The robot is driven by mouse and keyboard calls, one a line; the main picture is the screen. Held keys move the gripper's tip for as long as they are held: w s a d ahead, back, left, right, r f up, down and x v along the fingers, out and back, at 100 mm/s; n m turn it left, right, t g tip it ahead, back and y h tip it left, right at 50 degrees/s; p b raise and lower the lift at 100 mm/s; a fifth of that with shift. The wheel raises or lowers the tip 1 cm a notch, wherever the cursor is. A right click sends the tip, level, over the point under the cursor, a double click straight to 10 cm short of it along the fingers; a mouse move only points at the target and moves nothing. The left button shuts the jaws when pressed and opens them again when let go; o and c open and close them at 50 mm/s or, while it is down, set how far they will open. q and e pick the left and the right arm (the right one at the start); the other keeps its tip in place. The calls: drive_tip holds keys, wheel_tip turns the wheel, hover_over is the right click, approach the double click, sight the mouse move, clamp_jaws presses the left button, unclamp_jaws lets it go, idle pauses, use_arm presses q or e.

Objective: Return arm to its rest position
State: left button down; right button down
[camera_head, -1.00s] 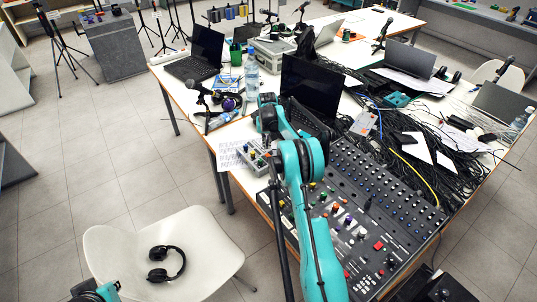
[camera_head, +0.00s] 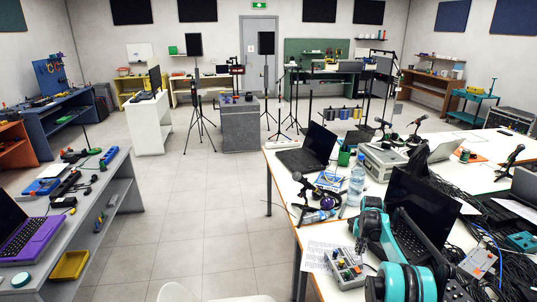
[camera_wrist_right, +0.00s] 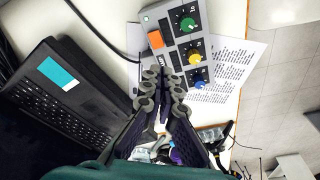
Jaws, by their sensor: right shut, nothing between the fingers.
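My right arm, teal and black, rises at the lower right of the head view, in front of the black laptop (camera_head: 418,215). My right gripper (camera_wrist_right: 166,88) shows clearly in the right wrist view, with its dark fingers together and nothing between them. Its tips appear at the lower edge of the grey control box (camera_wrist_right: 180,40) with coloured knobs; I cannot tell whether they touch. The same box (camera_head: 346,268) stands on the table beside the arm in the head view.
A water bottle (camera_head: 356,180), a microphone (camera_head: 305,190) and an open laptop (camera_head: 309,150) are on the white table. Tangled cables (camera_head: 487,232) lie at the right. A grey shelf (camera_head: 122,190) with tools stands left. Tiled floor between is clear.

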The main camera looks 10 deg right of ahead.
drive_tip(key=s+a+r+n+t, duration=0.1)
drive_tip(key=s+a+r, duration=0.6)
drive_tip(key=a+r, duration=0.15)
drive_tip(key=s+a+r+n+t, duration=0.1)
drive_tip(key=s+a+r+t, duration=0.1)
drive_tip(key=s+a+r, duration=0.65)
drive_tip(key=s+a+f+n+t, duration=0.1)
drive_tip(key=s+a, duration=0.2)
drive_tip(key=s, duration=0.4)
drive_tip(key=s+a+f+n, duration=0.1)
drive_tip(key=s+a, duration=0.2)
drive_tip(key=s, duration=0.5)
drive_tip(key=s+a+f+n+t+b, duration=0.1)
drive_tip(key=s+a, duration=0.2)
drive_tip(key=s, duration=0.5)
drive_tip(key=shift+a+t+y, duration=0.3)
drive_tip(key=shift+a+y, duration=0.1)
